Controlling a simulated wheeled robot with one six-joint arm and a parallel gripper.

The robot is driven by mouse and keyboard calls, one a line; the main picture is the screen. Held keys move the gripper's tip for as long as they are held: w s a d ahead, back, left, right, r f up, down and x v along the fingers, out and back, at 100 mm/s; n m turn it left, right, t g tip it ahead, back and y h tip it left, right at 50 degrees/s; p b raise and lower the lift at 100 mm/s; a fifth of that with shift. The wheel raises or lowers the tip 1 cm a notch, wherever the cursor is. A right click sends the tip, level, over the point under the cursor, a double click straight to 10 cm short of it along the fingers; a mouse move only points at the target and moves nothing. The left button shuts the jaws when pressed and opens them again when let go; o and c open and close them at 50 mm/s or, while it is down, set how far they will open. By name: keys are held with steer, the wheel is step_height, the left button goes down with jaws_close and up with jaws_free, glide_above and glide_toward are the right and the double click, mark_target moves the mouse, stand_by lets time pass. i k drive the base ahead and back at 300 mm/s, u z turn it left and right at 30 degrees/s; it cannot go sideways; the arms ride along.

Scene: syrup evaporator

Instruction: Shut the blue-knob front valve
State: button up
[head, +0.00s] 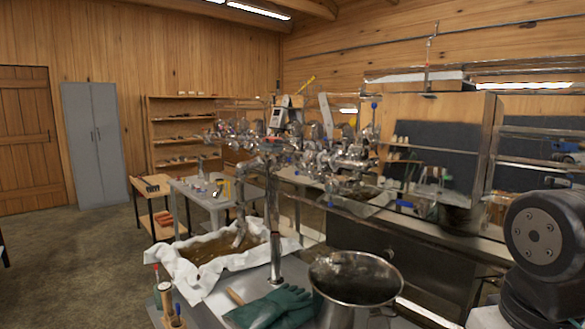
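A cluster of shiny metal pipes and valves (345,155) stands on a post in the middle of the head view. Several small blue knobs show on and around it. One blue knob (374,105) sits on top of an upright stem at the right of the cluster. Another blue knob (330,204) hangs low at the front. A blue handle (404,203) is farther right. I cannot tell which is the front valve or whether it is open. My gripper is out of view; only a dark round joint of my arm shows at the right edge.
A cloth-lined tray (194,288) of brown liquid is below the pipes. A steel pot (355,285) and green gloves (268,308) are in the foreground. The floor (80,265) at left is mostly clear.

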mark_target(305, 163)
steer(key=k, duration=0.45)
steer(key=u, duration=1.75)
steer(key=i, duration=3.45)
steer(key=z, duration=2.35)
